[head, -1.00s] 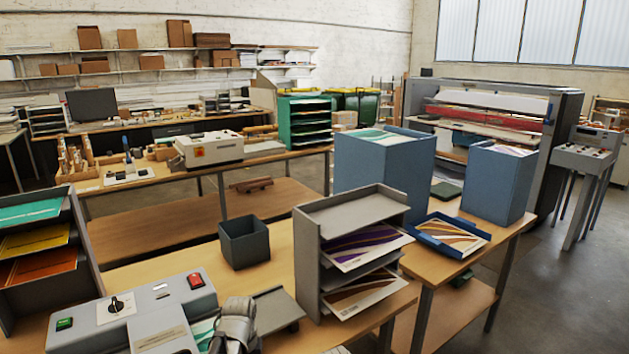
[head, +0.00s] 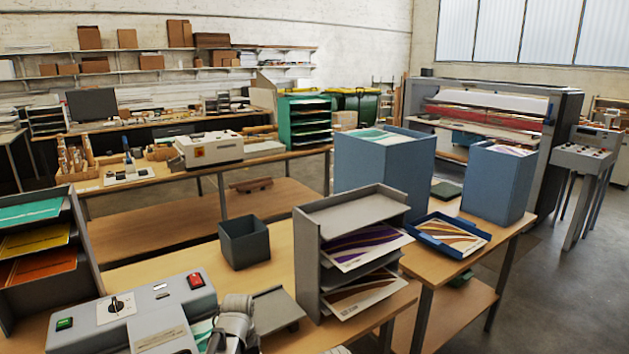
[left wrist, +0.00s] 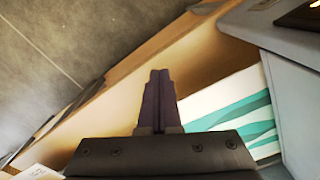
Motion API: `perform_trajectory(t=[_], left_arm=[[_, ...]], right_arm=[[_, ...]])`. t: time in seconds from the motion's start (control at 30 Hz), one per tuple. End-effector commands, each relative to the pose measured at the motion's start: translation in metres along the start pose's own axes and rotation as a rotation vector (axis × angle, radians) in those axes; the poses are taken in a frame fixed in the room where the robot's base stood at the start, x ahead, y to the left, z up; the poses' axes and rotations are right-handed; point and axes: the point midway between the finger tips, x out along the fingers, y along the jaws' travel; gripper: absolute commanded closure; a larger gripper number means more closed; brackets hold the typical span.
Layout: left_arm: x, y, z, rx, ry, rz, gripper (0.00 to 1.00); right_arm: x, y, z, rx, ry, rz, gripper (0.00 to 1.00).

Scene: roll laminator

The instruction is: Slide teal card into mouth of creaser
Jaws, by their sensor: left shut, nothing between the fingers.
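The creaser appears to be the grey machine (head: 150,315) at the lower left of the head view, with a knob, a green button and a red button. The white card with teal waves (left wrist: 240,112) lies at the right of the left wrist view, against the grey machine body (left wrist: 296,105). Whether its edge is inside the mouth cannot be told. A sliver of the teal card (head: 202,331) also shows in the head view beside my arm. My left gripper (left wrist: 158,78) is shut and empty, just left of the card. My right gripper is not in view.
A grey shelf unit (head: 315,245) with purple and brown cards stands right of the machine. A tray rack (head: 42,248) with teal, yellow and orange cards is at the left. Table wood between them is bare.

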Motion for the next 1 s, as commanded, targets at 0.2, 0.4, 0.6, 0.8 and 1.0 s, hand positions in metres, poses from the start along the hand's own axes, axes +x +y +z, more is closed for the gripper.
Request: perform_trajectory(t=[0.2,0.4,0.6,0.8,1.0], left_arm=[[0.0,-0.004,-0.007,0.0,0.0,0.0,1.0],[0.0,-0.007,-0.013,0.001,0.0,0.0,1.0],[0.0,-0.01,-0.019,0.0,0.0,0.0,1.0],[0.0,-0.009,-0.015,0.001,0.0,0.0,1.0],[0.0,-0.004,-0.007,0.001,0.0,0.0,1.0]], right_arm=[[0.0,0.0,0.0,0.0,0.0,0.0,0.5],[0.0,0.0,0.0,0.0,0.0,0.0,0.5],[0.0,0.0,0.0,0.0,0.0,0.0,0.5],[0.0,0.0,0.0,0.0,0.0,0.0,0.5],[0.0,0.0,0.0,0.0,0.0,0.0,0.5]])
